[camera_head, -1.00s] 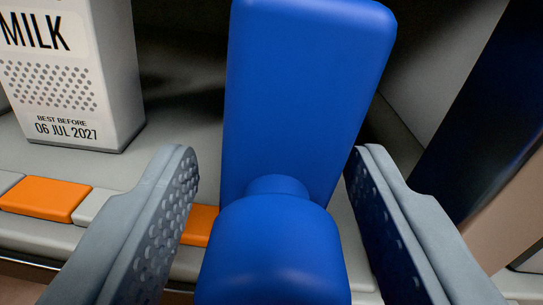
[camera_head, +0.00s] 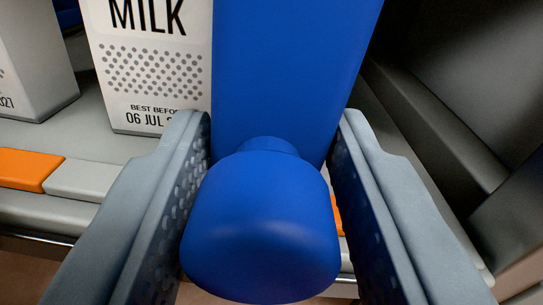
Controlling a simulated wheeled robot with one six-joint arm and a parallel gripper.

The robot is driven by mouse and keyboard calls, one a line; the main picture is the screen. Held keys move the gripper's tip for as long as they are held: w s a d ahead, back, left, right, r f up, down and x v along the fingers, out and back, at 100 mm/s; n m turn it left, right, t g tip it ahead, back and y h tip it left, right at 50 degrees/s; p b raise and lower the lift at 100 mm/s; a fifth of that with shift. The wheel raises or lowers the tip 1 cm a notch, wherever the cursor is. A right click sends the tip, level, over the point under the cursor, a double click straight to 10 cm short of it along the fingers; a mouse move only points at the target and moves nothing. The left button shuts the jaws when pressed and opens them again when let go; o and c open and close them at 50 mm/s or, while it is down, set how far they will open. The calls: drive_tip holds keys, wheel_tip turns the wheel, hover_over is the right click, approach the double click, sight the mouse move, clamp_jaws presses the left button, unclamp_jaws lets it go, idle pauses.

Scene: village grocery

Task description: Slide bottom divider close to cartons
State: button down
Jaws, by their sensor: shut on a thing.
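The blue divider (camera_head: 290,75) stands upright on the shelf, with a rounded blue knob (camera_head: 262,230) at its front. My gripper (camera_head: 268,150) is shut on the divider's knob, one finger on each side. A white milk carton (camera_head: 155,75) stands just left of the divider; in this view the divider's left edge overlaps its right side. Any gap between them cannot be told. A second white carton (camera_head: 32,60) stands farther left. The divider hides the shelf directly behind it.
The shelf front carries a strip with orange (camera_head: 28,170) and grey (camera_head: 85,181) blocks. The shelf to the right of the divider is empty, bounded by a dark grey side wall (camera_head: 440,120).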

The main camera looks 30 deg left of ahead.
drive_tip(key=shift+s+a, duration=0.1)
drive_tip(key=c, duration=1.1)
unclamp_jaws()
drive_tip(key=v, duration=1.7)
drive_tip(key=shift+s, duration=0.1)
drive_tip(key=shift+d, duration=0.25)
